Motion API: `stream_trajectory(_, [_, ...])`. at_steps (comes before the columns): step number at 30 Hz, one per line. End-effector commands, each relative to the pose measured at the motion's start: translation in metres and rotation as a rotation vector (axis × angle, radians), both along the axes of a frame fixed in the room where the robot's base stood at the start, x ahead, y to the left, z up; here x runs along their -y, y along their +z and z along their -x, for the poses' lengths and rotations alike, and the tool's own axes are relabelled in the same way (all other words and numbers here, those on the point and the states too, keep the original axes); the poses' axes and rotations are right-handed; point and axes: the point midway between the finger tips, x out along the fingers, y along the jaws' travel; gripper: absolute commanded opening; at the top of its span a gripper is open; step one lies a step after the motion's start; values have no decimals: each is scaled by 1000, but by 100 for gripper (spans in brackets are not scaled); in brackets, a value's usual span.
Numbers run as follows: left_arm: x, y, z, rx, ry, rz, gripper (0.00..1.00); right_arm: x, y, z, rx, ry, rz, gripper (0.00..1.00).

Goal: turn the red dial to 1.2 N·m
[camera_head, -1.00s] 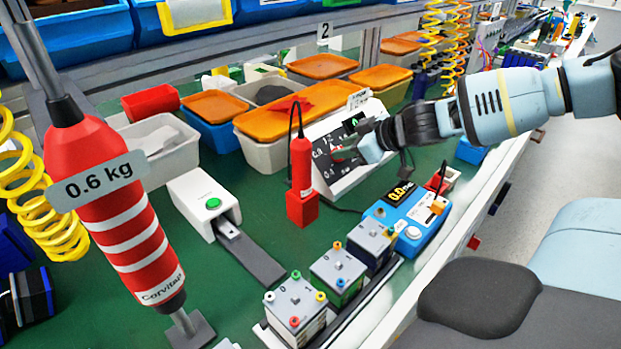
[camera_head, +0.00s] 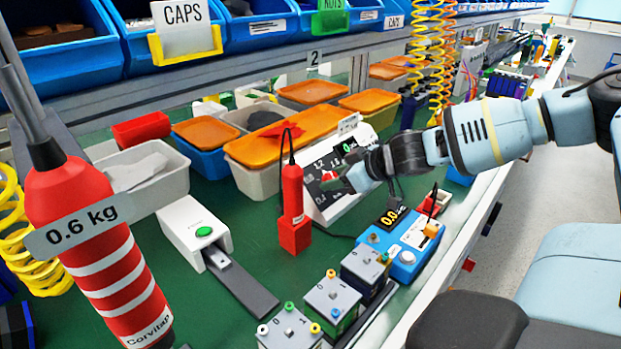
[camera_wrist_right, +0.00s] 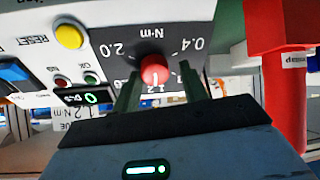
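The red dial (camera_head: 329,177) is on the dark face of a white sloped controller box (camera_head: 348,207). In the right wrist view the round red dial (camera_wrist_right: 154,70) shows upside down, with the scale marks 0.4, 2.0 and 1.2 and the N·m label around it. The 1.2 mark is close to the fingers; the dial's exact pointer direction is unclear. My right gripper (camera_wrist_right: 160,88) is open, its two greenish fingers on either side of the dial with visible gaps. In the head view the right gripper (camera_head: 345,180) reaches the box face from the right. My left gripper is not in view.
The wrist view shows a yellow RESET button (camera_wrist_right: 70,36) and a green-digit display (camera_wrist_right: 88,98) near the dial. A red upright tool (camera_head: 293,205) stands close left of the box. A blue tester (camera_head: 405,245) is in front. A red 0.6 kg screwdriver (camera_head: 95,240) hangs at left.

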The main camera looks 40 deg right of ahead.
Motion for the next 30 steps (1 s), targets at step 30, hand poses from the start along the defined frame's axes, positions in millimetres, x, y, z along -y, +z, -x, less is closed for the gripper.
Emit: stream_trajectory(30, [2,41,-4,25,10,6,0,5,41,37,16,-1,3,41])
